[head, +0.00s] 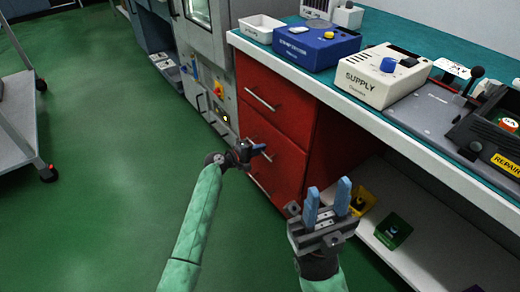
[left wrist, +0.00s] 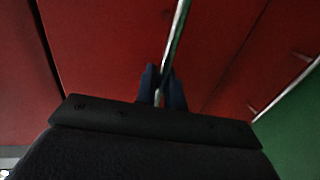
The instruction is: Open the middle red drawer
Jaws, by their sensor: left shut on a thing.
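The red drawer unit stands under the workbench, with the top drawer (head: 270,95) above the middle drawer (head: 285,158). My left gripper (head: 260,149) is in front of the middle drawer, with its blue fingers shut on the metal bar handle (left wrist: 178,40). In the left wrist view, the handle runs between the fingertips (left wrist: 161,88). The gripper hides most of this handle in the head view. The middle drawer front looks about flush with the unit. My right gripper (head: 328,200) is open and empty, fingers upward, to the right of the drawers.
A lower handle (head: 259,185) shows beneath my left gripper. A grey machine (head: 207,60) stands left of the drawers. The lower shelf holds a yellow bin (head: 362,199) and a green box (head: 393,231). Green floor (head: 110,150) lies clear in front; a trolley (head: 22,115) stands far left.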

